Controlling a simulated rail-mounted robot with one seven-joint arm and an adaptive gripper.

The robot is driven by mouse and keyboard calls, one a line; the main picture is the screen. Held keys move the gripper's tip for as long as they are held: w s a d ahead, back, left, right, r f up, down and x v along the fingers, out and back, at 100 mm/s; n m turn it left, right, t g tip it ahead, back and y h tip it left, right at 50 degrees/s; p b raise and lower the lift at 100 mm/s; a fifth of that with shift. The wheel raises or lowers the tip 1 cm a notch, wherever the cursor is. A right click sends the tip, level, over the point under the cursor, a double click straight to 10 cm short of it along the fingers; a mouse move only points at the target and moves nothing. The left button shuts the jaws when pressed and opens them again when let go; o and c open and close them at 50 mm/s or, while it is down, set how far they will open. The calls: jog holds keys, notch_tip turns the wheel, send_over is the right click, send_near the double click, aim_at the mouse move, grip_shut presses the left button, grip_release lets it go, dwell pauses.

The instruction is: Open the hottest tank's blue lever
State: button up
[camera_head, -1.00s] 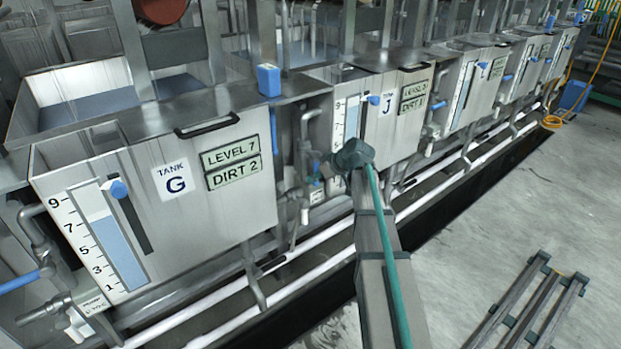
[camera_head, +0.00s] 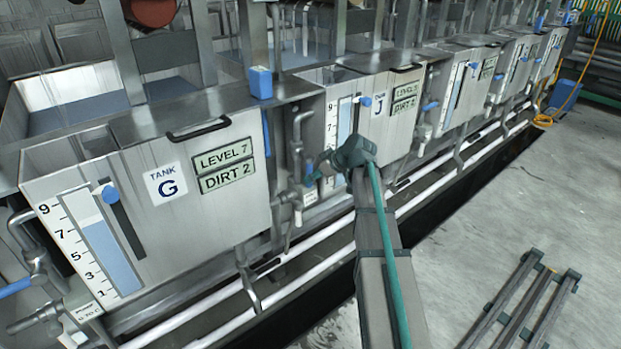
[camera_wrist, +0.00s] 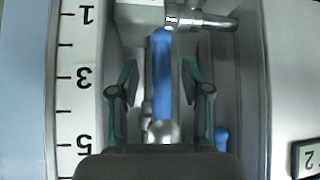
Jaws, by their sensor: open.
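In the wrist view a blue lever (camera_wrist: 162,75) lies lengthwise between the two fingers of my open gripper (camera_wrist: 159,70), beside a metal pipe fitting. The fingers stand apart on either side; contact cannot be told. In the head view my gripper is largely hidden by my arm, near the pipes low between tank G (camera_head: 235,215) and tank J (camera_head: 405,130). A small blue part (camera_head: 309,170) shows there. Other blue levers are at the left edge (camera_head: 14,288) and right of tank J (camera_head: 430,106). No readable temperature tells which tank is hottest.
The wrist view shows a level scale (camera_wrist: 78,100) close on the left and a dark-framed sign (camera_wrist: 306,160) at lower right. White pipes (camera_head: 300,246) run along the tank fronts above a dark trench. A slatted rack (camera_head: 525,305) lies on the open grey floor.

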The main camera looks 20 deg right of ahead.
jog(key=v, duration=0.8)
jog(key=shift+s+r, duration=0.15)
jog(key=shift+d, duration=0.1)
